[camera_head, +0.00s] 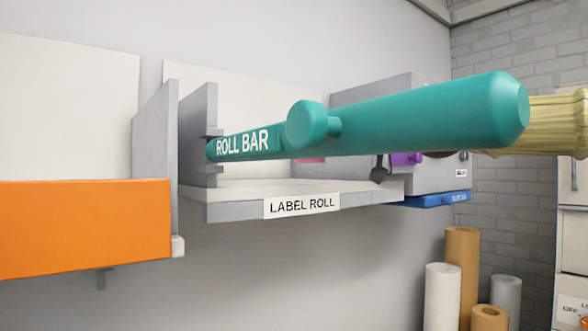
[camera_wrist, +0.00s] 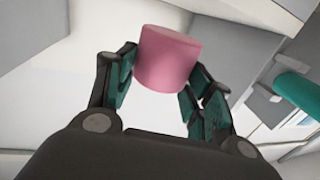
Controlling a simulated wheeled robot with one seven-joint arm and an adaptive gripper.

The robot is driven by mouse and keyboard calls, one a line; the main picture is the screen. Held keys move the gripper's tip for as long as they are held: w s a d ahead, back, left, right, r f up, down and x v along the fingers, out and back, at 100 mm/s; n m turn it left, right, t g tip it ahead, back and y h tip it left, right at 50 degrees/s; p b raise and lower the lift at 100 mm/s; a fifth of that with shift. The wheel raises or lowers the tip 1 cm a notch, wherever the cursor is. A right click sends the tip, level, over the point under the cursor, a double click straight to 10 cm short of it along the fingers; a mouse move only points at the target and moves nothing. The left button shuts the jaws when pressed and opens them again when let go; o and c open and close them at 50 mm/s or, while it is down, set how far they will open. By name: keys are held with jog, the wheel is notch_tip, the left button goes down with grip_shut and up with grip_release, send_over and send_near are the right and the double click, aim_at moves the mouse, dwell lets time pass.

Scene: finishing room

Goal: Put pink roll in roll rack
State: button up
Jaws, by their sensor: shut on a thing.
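The pink roll (camera_wrist: 168,58) is a short cylinder between the fingers of my gripper (camera_wrist: 160,68) in the wrist view. My gripper is shut on it. In the head view a small pink patch (camera_head: 311,160) shows under the teal bar; I cannot tell if it is the roll. A grey rack-like shelf (camera_head: 235,211) labelled LABEL ROLL has upright side plates at its left. No label names it the roll rack. The teal roll bar (camera_head: 420,117), labelled ROLL BAR, crosses in front and hides much of the shelf. It also shows in the wrist view (camera_wrist: 298,91).
An orange block (camera_head: 85,228) is at the left. A purple thing (camera_head: 406,159) and a blue ledge (camera_head: 436,199) lie beyond the bar. Tall white (camera_head: 441,298) and brown rolls (camera_head: 461,265) stand at the lower right. Below the shelf is bare wall.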

jog(key=shift+a+r, duration=0.15)
jog(key=shift+r, duration=0.15)
jog(key=shift+a+r+p, duration=0.1)
jog(key=shift+a+p, duration=0.15)
jog(key=shift+p, duration=0.15)
jog(key=w, duration=0.1)
jog(key=w+a+p, duration=0.1)
jog(key=w, duration=0.1)
jog(key=w+p, duration=0.1)
jog(key=w, duration=0.1)
jog(key=shift+a+f, duration=0.2)
jog(key=shift+f, duration=0.2)
jog(key=shift+w+a+p, duration=0.35)
jog(key=shift+w+p, duration=0.1)
jog(key=shift+w, duration=0.15)
jog(key=w, duration=0.1)
jog(key=w+a+p, duration=0.1)
jog(key=w, duration=0.1)
jog(key=shift+w+a+f, duration=0.15)
jog(key=shift+w+f, duration=0.1)
jog(key=shift+w, duration=0.05)
jog(key=shift+w+a+p, duration=0.15)
jog(key=shift+w+p, duration=0.1)
jog(key=shift+p, duration=0.3)
notch_tip(320, 180, down, 3)
jog(key=shift+w+f+p, duration=0.1)
jog(key=shift+f+p, duration=0.1)
jog(key=shift+p, duration=0.8)
jog(key=shift+f, duration=0.1)
jog(key=shift+f, duration=0.15)
